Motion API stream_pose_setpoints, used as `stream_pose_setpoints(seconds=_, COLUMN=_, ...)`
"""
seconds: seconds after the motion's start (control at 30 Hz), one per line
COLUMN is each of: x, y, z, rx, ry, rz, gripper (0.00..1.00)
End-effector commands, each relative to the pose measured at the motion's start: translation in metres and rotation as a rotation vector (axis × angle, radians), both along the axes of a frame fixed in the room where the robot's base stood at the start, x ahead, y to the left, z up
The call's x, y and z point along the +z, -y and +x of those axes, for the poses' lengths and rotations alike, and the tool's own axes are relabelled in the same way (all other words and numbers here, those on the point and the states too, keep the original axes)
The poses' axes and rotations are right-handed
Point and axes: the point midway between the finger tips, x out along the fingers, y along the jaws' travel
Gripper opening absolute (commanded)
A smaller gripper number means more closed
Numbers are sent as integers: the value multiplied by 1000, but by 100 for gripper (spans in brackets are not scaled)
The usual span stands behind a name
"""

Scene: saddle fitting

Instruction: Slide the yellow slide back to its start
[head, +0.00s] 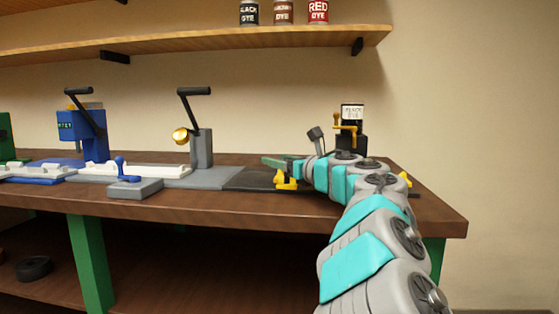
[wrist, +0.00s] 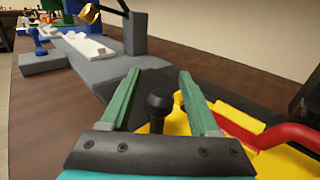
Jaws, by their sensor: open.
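The yellow slide (head: 287,181) sits at the right part of the bench, partly hidden by my arm. In the wrist view the yellow part (wrist: 182,124) lies below and to the right of my fingers. A black round-topped knob (wrist: 157,104) stands upright between the two green fingers of my gripper (wrist: 159,76). Gaps show on both sides of the knob, so the fingers seem not to touch it. In the head view my gripper (head: 268,161) is low over the slide and points left. The knob's base is partly hidden by the gripper body.
A red curved bar (wrist: 285,134) lies close to the right finger. A grey lever press (head: 201,147), a blue press (head: 88,135) and a blue-knobbed grey block (head: 135,187) stand left. A black dye dispenser (head: 351,130) stands behind my arm. The bench front edge (head: 250,222) is clear.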

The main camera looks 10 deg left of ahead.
Motion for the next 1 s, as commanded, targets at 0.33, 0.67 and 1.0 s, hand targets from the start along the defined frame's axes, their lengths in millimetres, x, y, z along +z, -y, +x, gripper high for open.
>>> stream_pose_setpoints(seconds=0.33, x=0, y=0, z=0, rx=-1, ry=0, rz=0, gripper=44)
stream_pose_setpoints(seconds=0.67, x=0, y=0, z=0, rx=-1, ry=0, rz=0, gripper=7)
stream_pose_setpoints(seconds=1.0, x=0, y=1, z=0, rx=-1, ry=0, rz=0, gripper=0)
